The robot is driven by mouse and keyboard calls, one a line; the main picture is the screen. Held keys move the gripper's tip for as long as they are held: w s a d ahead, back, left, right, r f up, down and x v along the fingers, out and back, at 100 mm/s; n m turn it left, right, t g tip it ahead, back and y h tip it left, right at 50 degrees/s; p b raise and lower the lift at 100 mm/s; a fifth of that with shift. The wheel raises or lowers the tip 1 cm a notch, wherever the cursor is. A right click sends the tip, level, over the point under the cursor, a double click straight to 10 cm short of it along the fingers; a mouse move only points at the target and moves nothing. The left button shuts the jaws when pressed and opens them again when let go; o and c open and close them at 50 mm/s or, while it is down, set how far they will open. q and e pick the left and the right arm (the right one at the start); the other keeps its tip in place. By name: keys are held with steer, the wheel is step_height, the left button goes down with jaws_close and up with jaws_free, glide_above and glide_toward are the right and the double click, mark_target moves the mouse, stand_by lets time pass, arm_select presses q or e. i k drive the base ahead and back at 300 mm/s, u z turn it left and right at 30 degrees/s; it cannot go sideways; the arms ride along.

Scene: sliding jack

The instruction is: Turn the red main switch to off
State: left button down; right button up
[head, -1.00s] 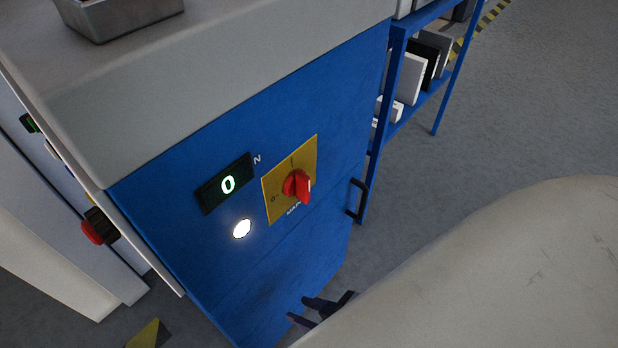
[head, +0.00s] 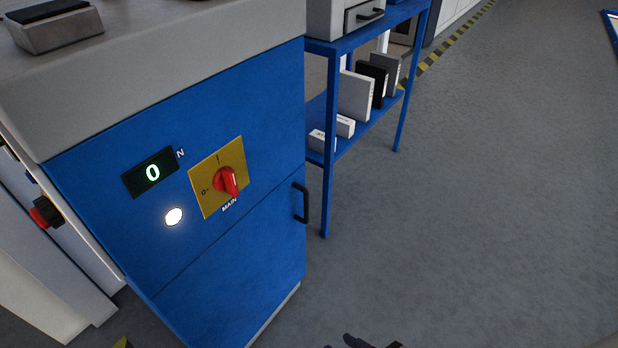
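The red main switch (head: 227,182) is a rotary knob on a square yellow plate (head: 205,172) on the blue cabinet front. The plate has an "I" mark at the top and a "0" mark at the left, with "MAIN" printed below. The knob's raised grip looks roughly upright, in line with the "I" and not with the "0". My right gripper (head: 372,342) shows only as dark tips at the bottom edge, well below and right of the switch, touching nothing visible. Its opening cannot be made out. My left gripper is not in view.
Left of the switch are a display (head: 150,172) reading 0 and a lit white lamp (head: 173,216). A black door handle (head: 301,202) sticks out at the right. A red button (head: 44,212) is at far left. A blue shelf (head: 327,190) stands behind; the floor at right is clear.

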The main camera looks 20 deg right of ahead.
mark_target(225, 178)
steer(key=z, duration=1.2)
steer(key=k, duration=0.85)
steer(key=u, duration=1.1)
steer(key=i, duration=1.05)
